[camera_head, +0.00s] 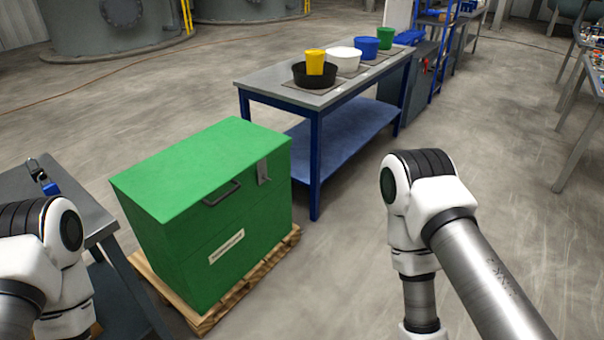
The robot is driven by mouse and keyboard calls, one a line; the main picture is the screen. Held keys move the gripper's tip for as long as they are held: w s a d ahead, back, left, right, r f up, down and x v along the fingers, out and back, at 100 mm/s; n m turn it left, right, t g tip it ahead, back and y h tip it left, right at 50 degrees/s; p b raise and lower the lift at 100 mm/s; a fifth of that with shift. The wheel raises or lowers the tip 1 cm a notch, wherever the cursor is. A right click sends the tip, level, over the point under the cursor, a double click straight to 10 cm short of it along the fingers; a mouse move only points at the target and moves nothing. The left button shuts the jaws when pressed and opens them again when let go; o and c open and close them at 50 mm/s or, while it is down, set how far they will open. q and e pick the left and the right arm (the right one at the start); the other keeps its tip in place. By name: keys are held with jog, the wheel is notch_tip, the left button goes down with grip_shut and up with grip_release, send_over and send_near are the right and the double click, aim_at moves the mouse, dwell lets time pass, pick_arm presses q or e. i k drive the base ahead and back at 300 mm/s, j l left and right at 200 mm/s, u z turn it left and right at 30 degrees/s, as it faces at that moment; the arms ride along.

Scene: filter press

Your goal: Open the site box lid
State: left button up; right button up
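The green site box (235,255) stands on a wooden pallet on the floor, left of the middle of the head view. Its flat green lid (195,168) is closed. A dark handle (222,193) sits on the front near the lid's edge, and a grey metal hasp (262,171) is to its right. A pale label is on the front face. My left arm shows at the lower left and my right arm at the lower right. Both grippers are out of the frame, so their fingers cannot be seen.
A blue-framed workbench (270,83) behind the box carries black, yellow, white, blue and green tubs. A grey table (72,205) with a padlock-like blue item (50,188) stands close to the box's left. The wooden pallet (262,272) juts out slightly.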

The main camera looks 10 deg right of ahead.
aim_at(175, 182)
jog(key=i+z, duration=0.2)
jog(key=i, duration=0.2)
jog(key=i+j+z, duration=0.2)
jog(key=i, duration=0.25)
